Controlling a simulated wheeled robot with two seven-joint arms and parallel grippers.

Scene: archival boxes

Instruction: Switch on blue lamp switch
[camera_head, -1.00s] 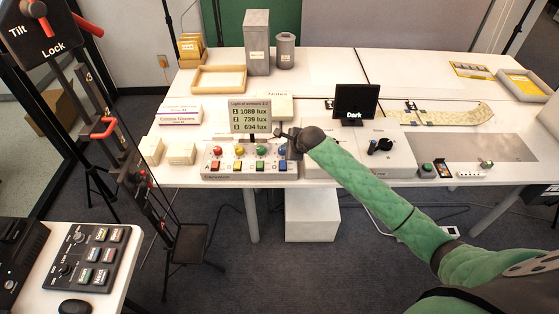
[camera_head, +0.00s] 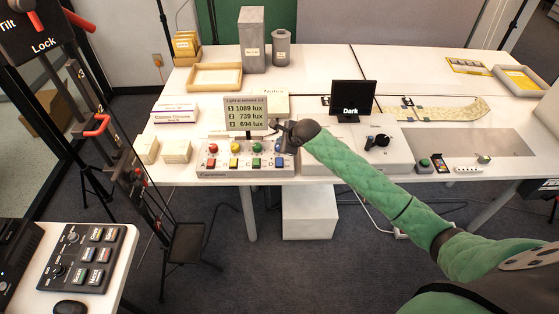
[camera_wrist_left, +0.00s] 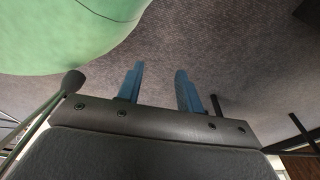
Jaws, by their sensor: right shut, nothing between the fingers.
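The switch box (camera_head: 205,172) is a pale panel on the table's front edge, with red, yellow, green and blue knobs in a row and coloured switches below. The blue switch (camera_head: 279,162) is at the right end of the lower row, under the blue knob (camera_head: 279,148). My right gripper (camera_head: 277,126) is shut and empty, above the box's right end, close to the blue knob; whether it touches cannot be told. My left gripper shows only in the left wrist view (camera_wrist_left: 158,88), with its two blue fingers apart and nothing between them, over the carpet.
A lux display (camera_head: 246,112) stands behind the box. A black "Dark" screen (camera_head: 351,98) and a panel with a black knob (camera_head: 378,141) are to the right. White blocks (camera_head: 176,150) sit left of the box. A tripod stand (camera_head: 187,242) is at the front left.

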